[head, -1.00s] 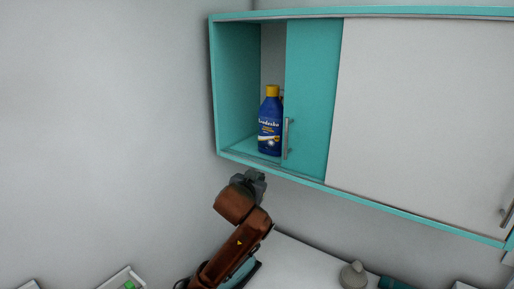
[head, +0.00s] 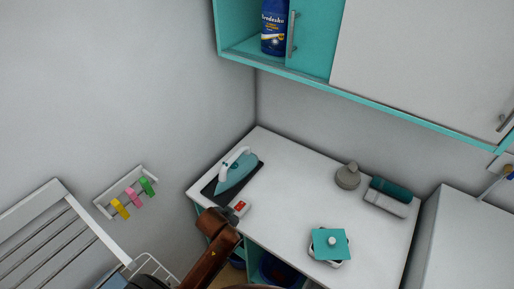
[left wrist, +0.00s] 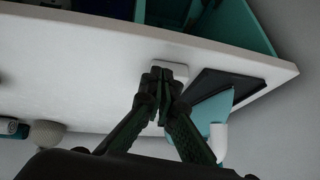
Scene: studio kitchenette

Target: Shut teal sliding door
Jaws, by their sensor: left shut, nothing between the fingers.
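The teal sliding door (head: 318,40) is in the wall cabinet at the top of the head view. Its upper part is cut off. A vertical metal handle (head: 291,35) is near its left edge. The left end of the cabinet is open beside it, and a blue bottle (head: 273,30) stands there. My left arm is well below the cabinet, at the front left of the counter. My left gripper (left wrist: 163,84) shows in the left wrist view, shut and empty, overlapping a small white box. My right gripper is in neither view.
A white sliding panel (head: 430,55) covers the cabinet's right side. On the white counter (head: 290,190) are an iron (head: 237,172), the small white box (head: 239,208), a grey rounded object (head: 348,176), two rolls and a teal-lidded container (head: 330,243). Pegs hang on the left wall.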

